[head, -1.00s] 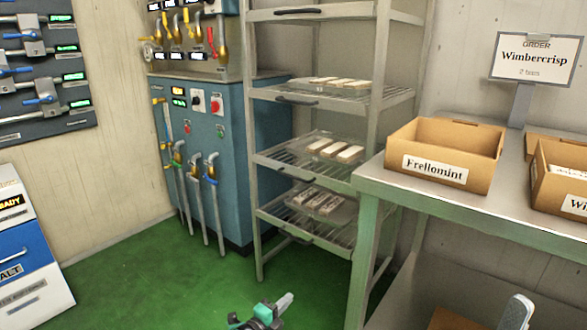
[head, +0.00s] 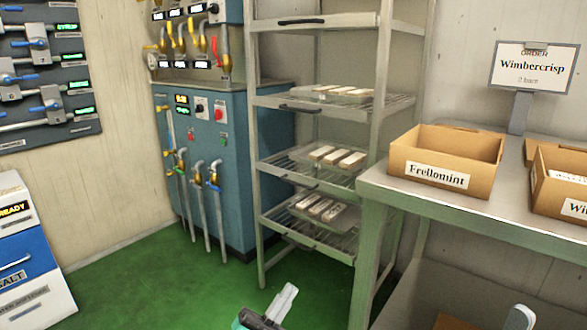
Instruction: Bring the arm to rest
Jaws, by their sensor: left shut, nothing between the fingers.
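My left gripper (head: 281,300) is at the bottom edge, in the middle of the view. Its pale fingers lie close together and point up and right, with nothing between them. Only the fingers and a bit of dark and teal body show; the rest of the arm is cut off. It is in front of the green floor and touches nothing that I can see. A pale rounded tip (head: 521,318) at the bottom right looks like part of my right gripper; the rest is out of view.
A wire rack (head: 262,200) holds trays of pale bars. Left of it is a blue machine (head: 225,150) with pipes and valves. At the right, a metal table (head: 400,195) bears a Frellomint box (head: 440,178), another box (head: 560,195) and an order sign (head: 535,65). Green floor (head: 150,280) is open.

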